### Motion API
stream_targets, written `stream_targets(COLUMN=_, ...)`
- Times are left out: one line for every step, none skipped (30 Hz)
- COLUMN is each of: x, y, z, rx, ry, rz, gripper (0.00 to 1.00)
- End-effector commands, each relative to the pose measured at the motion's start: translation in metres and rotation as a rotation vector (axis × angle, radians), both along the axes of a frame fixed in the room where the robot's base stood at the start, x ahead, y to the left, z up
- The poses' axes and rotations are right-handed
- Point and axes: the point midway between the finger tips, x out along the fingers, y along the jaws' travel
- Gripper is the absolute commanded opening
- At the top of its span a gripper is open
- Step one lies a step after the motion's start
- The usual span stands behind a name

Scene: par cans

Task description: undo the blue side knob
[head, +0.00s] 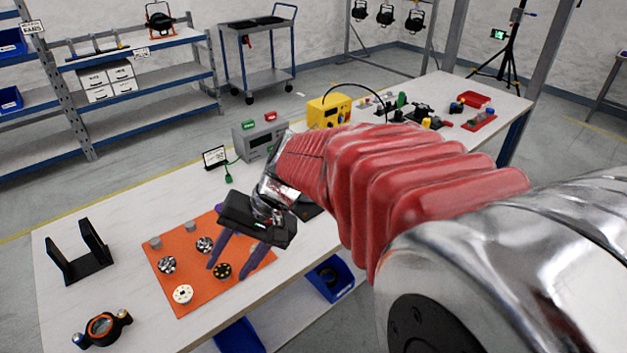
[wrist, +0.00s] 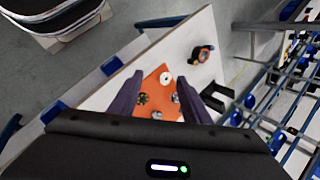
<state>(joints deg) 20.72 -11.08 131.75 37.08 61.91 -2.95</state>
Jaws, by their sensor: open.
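A black ring-shaped part with an orange rim (head: 103,328) lies at the near left corner of the table. It has a small knob at each side; one looks pale and bluish, but it is too small to be sure. The ring also shows in the wrist view (wrist: 203,53), beyond my fingertips. My gripper (head: 227,272) is open and empty, its two purple fingers pointing down over the orange mat (head: 180,300). The fingers also show in the wrist view (wrist: 171,86), on either side of the mat. My gripper is apart from the ring.
Several small round discs lie on the mat, including a white one (head: 183,294). A black U-shaped bracket (head: 79,252) stands left of the mat. A grey box (head: 258,139) and a yellow box (head: 328,110) stand farther back. Bare table lies between ring and mat.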

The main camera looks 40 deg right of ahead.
Motion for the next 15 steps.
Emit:
stream_targets(x=-0.009, y=0.004, z=0.004, rx=-0.047, ry=-0.02, rz=0.039, gripper=0.43)
stream_targets(x=-0.013, y=0.006, z=0.005, rx=-0.076, ry=-0.03, rz=0.06, gripper=0.43)
stream_targets(x=-0.019, y=0.007, z=0.007, rx=-0.114, ry=-0.046, rz=0.087, gripper=0.43)
stream_targets(x=-0.024, y=0.008, z=0.008, rx=-0.142, ry=-0.055, rz=0.108, gripper=0.43)
stream_targets(x=-0.028, y=0.008, z=0.01, rx=-0.169, ry=-0.067, rz=0.128, gripper=0.43)
stream_targets(x=-0.034, y=0.009, z=0.012, rx=-0.207, ry=-0.083, rz=0.154, gripper=0.43)
stream_targets(x=-0.038, y=0.009, z=0.014, rx=-0.234, ry=-0.096, rz=0.172, gripper=0.43)
stream_targets(x=-0.042, y=0.009, z=0.015, rx=-0.262, ry=-0.109, rz=0.193, gripper=0.43)
stream_targets(x=-0.047, y=0.009, z=0.017, rx=-0.298, ry=-0.126, rz=0.217, gripper=0.43)
stream_targets(x=-0.05, y=0.009, z=0.019, rx=-0.327, ry=-0.142, rz=0.236, gripper=0.43)
stream_targets(x=-0.053, y=0.008, z=0.021, rx=-0.354, ry=-0.157, rz=0.253, gripper=0.43)
stream_targets(x=-0.058, y=0.008, z=0.023, rx=-0.39, ry=-0.176, rz=0.278, gripper=0.43)
stream_targets(x=-0.061, y=0.007, z=0.025, rx=-0.416, ry=-0.191, rz=0.295, gripper=0.43)
stream_targets(x=-0.064, y=0.007, z=0.027, rx=-0.444, ry=-0.209, rz=0.312, gripper=0.43)
stream_targets(x=-0.068, y=0.005, z=0.03, rx=-0.479, ry=-0.232, rz=0.334, gripper=0.43)
